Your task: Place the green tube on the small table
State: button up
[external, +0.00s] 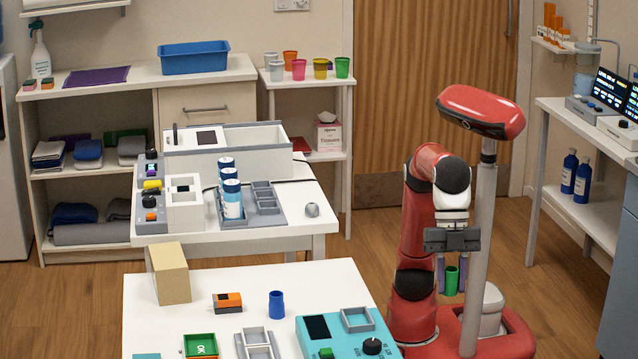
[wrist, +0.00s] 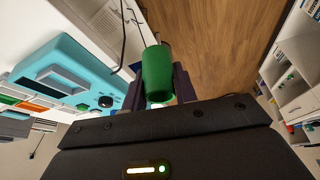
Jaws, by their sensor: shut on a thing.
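The green tube (external: 451,281) is held upright between the fingers of my gripper (external: 451,284), shut on it. In the external view it hangs right of the front white table (external: 160,300), over the floor and clear of the tabletop. The green tube also shows in the wrist view (wrist: 157,72), between the dark fingers of my gripper (wrist: 157,88). A small narrow white table (external: 267,82) stands at the back with several coloured cups on it. The frames do not settle which table is the small one.
The front table holds a blue tube (external: 276,304), a tan block (external: 170,274), an orange-black device (external: 227,301) and a teal device (external: 306,330). The middle table (external: 290,228) holds a white box (external: 262,163) and a can rack (external: 262,219). Wooden floor is clear between the tables and my base.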

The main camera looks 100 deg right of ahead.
aim_at(450, 293)
notch_tip(450, 293, up, 6)
jog(key=shift+r, duration=0.15)
jog(key=w+d+f+m, duration=0.1)
jog(key=w+d, duration=0.2)
jog(key=w, duration=0.4)
jog(key=w+d+f+m, duration=0.1)
jog(key=w+d+f, duration=0.1)
jog(key=w, duration=0.6)
jog(key=w+d+f+m+t, duration=0.1)
jog(key=w+d, duration=0.4)
jog(key=w, duration=0.3)
jog(key=shift+w+f, duration=0.2)
jog(key=shift+f, duration=0.1)
jog(key=shift+d+h, duration=0.1)
jog(key=shift+h, duration=0.2)
jog(key=shift+f+b, duration=1.15)
jog(key=shift+f, duration=3.65)
